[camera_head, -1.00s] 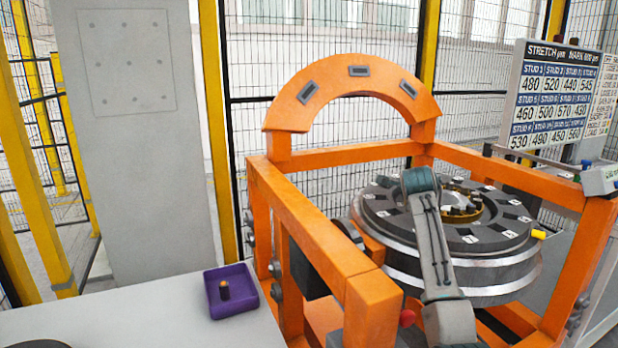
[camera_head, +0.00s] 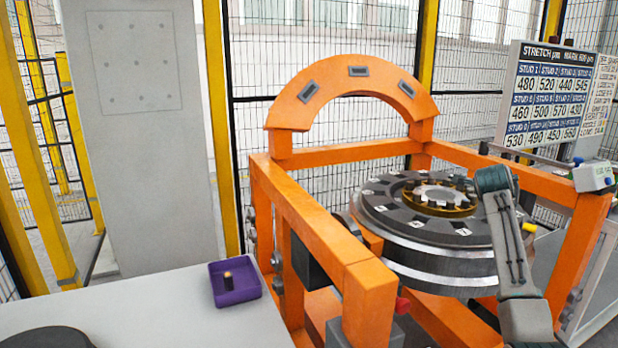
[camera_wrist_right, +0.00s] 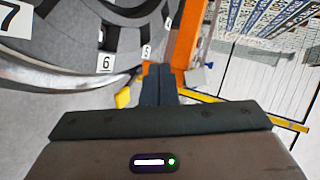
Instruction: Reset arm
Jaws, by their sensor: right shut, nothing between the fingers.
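My right arm comes in from the bottom right of the head view and stands in front of the right side of the wheelset (camera_head: 440,255); its gripper cannot be made out there. In the right wrist view my right gripper (camera_wrist_right: 158,72) is shut and empty, its dark fingers together. The fingertips show beside the wheel's rim and its numbered plates, with labels 5, 6 and 7 in sight. I cannot tell whether they touch anything. My left gripper is not in view.
The orange gantry frame (camera_head: 310,225) surrounds the wheelset, with an arch at the back. A purple tray (camera_head: 235,295) holding a small dark, yellow-topped piece sits on the grey table (camera_head: 150,310). A stretch board (camera_head: 555,95) stands at the right. A yellow piece (camera_wrist_right: 123,98) is near the fingers.

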